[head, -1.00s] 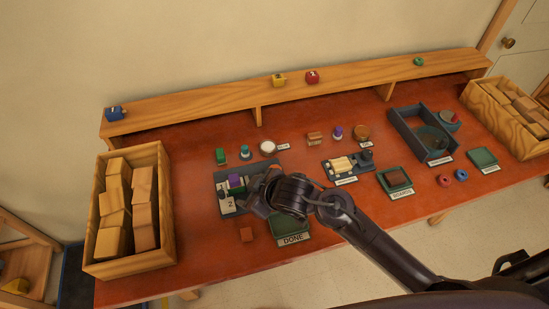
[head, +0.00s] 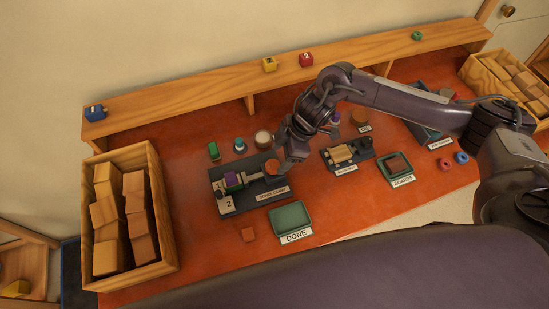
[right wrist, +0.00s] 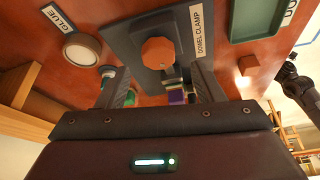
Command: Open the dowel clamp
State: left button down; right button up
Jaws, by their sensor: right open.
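The dowel clamp (head: 252,189) is a dark plate on the table with pale number blocks, a purple piece (head: 233,181) and an orange-brown knob (head: 272,167) at its right end. Its label faces the near side. My right gripper (head: 283,165) points down at the knob and partly hides it from the head. In the right wrist view the eight-sided-looking knob (right wrist: 158,52) shows between and beyond the spread fingers (right wrist: 159,82); I see no contact. The fingers are open and empty.
A green DONE tray (head: 291,218) and a small brown block (head: 248,234) lie nearer. Another fixture (head: 347,152) is to the right. A crate of blocks (head: 164,215) is left.

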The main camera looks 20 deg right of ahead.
aim_at(273, 165)
jog(key=x, duration=0.3)
jog(key=shift+w+a+f+p, duration=0.1)
jog(key=shift+a+f+p, duration=0.05)
jog(key=shift+f+p, duration=0.15)
jog(key=shift+a+f, duration=0.1)
jog(key=shift+f, duration=0.25)
